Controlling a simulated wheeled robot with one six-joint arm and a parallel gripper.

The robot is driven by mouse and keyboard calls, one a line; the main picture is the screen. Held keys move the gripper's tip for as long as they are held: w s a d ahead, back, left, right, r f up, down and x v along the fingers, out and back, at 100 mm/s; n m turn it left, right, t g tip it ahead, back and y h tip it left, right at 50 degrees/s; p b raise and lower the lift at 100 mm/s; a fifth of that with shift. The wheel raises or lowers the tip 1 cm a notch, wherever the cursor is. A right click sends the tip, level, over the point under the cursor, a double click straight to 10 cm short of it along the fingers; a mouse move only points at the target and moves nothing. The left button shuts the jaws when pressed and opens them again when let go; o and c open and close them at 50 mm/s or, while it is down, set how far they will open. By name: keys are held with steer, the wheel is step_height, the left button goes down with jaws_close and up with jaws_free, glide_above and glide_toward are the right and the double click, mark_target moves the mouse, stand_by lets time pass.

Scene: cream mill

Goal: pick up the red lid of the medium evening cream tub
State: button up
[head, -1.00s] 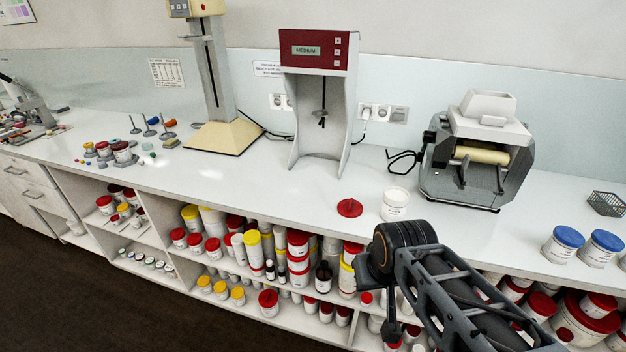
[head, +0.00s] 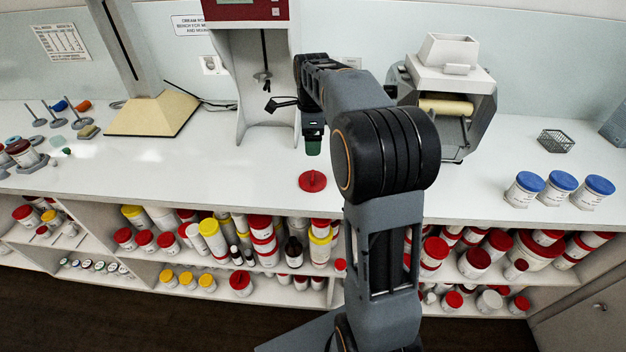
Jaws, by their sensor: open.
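The red lid (head: 312,182) lies flat on the white bench top near its front edge, with a small raised knob on top. My gripper (head: 312,150) points down above the bench, over and a little behind the lid in the picture. It is open and apart from the lid, with nothing seen in it. The gap between its fingers is hard to make out from this side. The open white tub that stood beside the lid is hidden behind my arm.
A mixer with a red panel (head: 238,10) stands behind the lid. A roller mill (head: 455,105) stands to the right. Blue-lidded tubs (head: 560,188) and a wire basket (head: 556,141) are farther right. The bench left of the lid is clear. Shelves below hold many tubs.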

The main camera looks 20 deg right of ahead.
steer(key=w+d+f+m, duration=0.1)
steer(key=f+m, duration=0.1)
glide_above(313, 175)
step_height(313, 175, down, 6)
steer(key=shift+d+f, duration=0.15)
steer(key=shift+w+f+p, duration=0.1)
steer(key=shift+f+p, duration=0.2)
steer(key=shift+f, duration=2.7)
steer(key=c, duration=1)
